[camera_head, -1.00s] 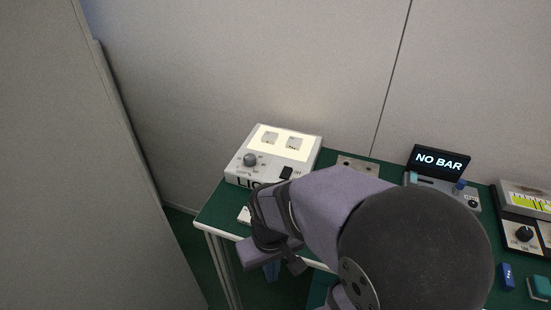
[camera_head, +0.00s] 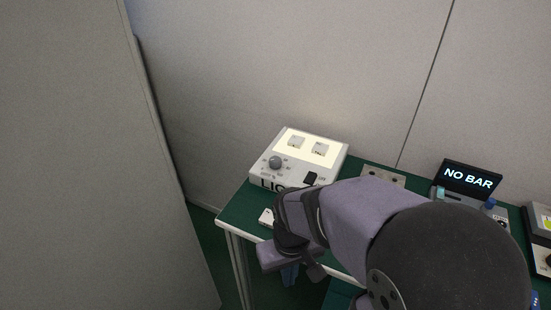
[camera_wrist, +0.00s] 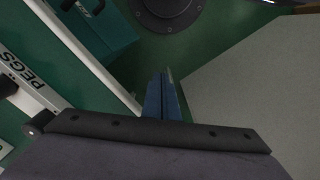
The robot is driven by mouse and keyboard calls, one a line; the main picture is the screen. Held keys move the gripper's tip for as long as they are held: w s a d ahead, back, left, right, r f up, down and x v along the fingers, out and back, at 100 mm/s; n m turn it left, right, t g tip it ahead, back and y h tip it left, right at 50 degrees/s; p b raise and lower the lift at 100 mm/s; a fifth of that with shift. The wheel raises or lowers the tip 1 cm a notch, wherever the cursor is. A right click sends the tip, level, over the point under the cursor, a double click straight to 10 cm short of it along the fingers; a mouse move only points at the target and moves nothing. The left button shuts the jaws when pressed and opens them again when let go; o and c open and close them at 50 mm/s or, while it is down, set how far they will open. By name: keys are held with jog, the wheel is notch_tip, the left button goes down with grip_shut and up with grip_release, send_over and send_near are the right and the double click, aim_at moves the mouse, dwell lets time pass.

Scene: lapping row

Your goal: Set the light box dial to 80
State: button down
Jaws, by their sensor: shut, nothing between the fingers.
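The light box (camera_head: 262,172) is a pale box with a lit top panel, standing on the green bench at the left end in the head view. Its grey round dial (camera_head: 275,162) sits on the left front of the top; its setting is too small to read. A black switch (camera_head: 310,179) is to the right of the dial. My gripper (camera_head: 290,275) hangs below the bench's front edge, apart from the light box. In the wrist view its blue fingers (camera_wrist: 161,92) are together, with nothing between them, pointing toward the green floor.
A small white piece (camera_head: 266,217) lies on the bench in front of the light box. A display reading NO BAR (camera_head: 470,178) stands to the right, past a drilled plate (camera_head: 383,177). A grey partition (camera_head: 80,150) is at left. The bench's white edge (camera_head: 236,231) runs beside my arm.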

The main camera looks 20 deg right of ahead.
jog(key=c, duration=2.4)
grip_release()
jog(key=shift+c, duration=0.2)
jog(key=o, duration=1)
jog(key=shift+r+p, duration=0.35)
jog(key=shift+o, duration=0.3)
notch_tip(320, 180, up, 7)
jog(key=n+g+p, duration=0.1)
jog(key=n+p, duration=0.4)
jog(key=p, duration=0.1)
jog(key=shift+w+d+n+g+h, duration=0.25)
jog(key=shift+w+n+g+h, duration=0.05)
jog(key=shift+w+n+h, duration=0.1)
notch_tip(320, 180, up, 10)
jog(key=n+t+p, duration=0.2)
jog(key=n+p, duration=1.1)
send_over(275, 159)
jog(key=shift+s+f+y, duration=0.2)
jog(key=shift+y, duration=0.2)
jog(key=shift+w, duration=0.2)
jog(key=shift+f+p, duration=1.1)
jog(key=shift+f, duration=2.6)
